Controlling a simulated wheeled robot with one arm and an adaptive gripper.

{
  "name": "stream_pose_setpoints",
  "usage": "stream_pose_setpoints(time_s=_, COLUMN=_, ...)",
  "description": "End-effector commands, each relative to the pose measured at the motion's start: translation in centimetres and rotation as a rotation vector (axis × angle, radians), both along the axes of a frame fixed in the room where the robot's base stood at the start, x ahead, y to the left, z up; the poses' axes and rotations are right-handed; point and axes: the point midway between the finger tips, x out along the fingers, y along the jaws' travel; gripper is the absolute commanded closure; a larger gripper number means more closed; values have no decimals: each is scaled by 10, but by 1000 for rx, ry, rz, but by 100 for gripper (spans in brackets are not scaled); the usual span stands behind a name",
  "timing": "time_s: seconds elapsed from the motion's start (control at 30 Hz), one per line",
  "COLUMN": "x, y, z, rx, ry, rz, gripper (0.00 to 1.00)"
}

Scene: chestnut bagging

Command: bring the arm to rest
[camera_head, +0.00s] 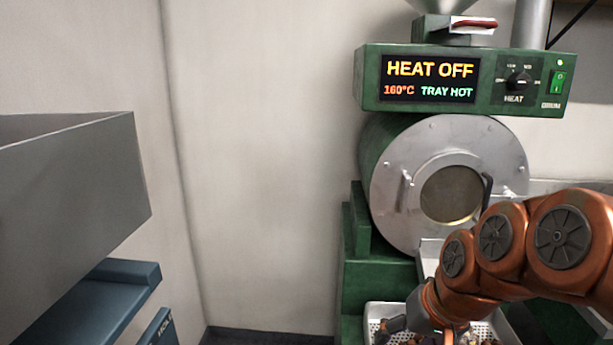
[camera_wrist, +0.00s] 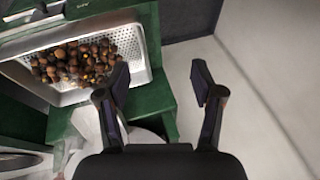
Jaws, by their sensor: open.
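My gripper (camera_wrist: 160,88) is open and empty in the wrist view, its two dark fingers spread apart. Green machine parts and a pale wall show beyond the fingers. In the head view my orange arm comes in from the right and bends down in front of the green roaster (camera_head: 375,135). The gripper end (camera_head: 405,328) is low, by the perforated metal tray (camera_head: 375,310), and partly cut off by the picture's lower edge. The tray holds many brown chestnuts, also seen in the wrist view (camera_wrist: 75,65), left of the fingers.
The roaster's display (camera_head: 430,80) reads HEAT OFF, 160°C, TRAY HOT. Its round metal door (camera_head: 410,160) appears closed. A grey metal box (camera_head: 75,180) juts in at left above a blue unit (camera_head: 90,300). The wall between them is bare.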

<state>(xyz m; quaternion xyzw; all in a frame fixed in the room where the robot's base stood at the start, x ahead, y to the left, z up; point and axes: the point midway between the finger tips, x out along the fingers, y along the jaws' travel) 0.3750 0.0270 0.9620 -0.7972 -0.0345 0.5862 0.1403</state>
Motion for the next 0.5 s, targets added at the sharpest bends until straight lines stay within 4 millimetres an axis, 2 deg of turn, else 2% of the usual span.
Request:
stream_pose_setpoints(time_s=0.03, x=-25, y=1, z=-19, rx=-35, ry=68, rz=31, gripper=33)
stream_pose_setpoints(time_s=0.1, x=-55, y=0, z=-41, rx=-76, ry=153, rz=66, gripper=33)
stream_pose_setpoints(time_s=0.2, x=-92, y=-5, z=-62, rx=-123, ry=253, rz=104, gripper=33)
stream_pose_setpoints(time_s=0.5, x=-179, y=-23, z=-99, rx=-221, ry=486, rz=171, gripper=33)
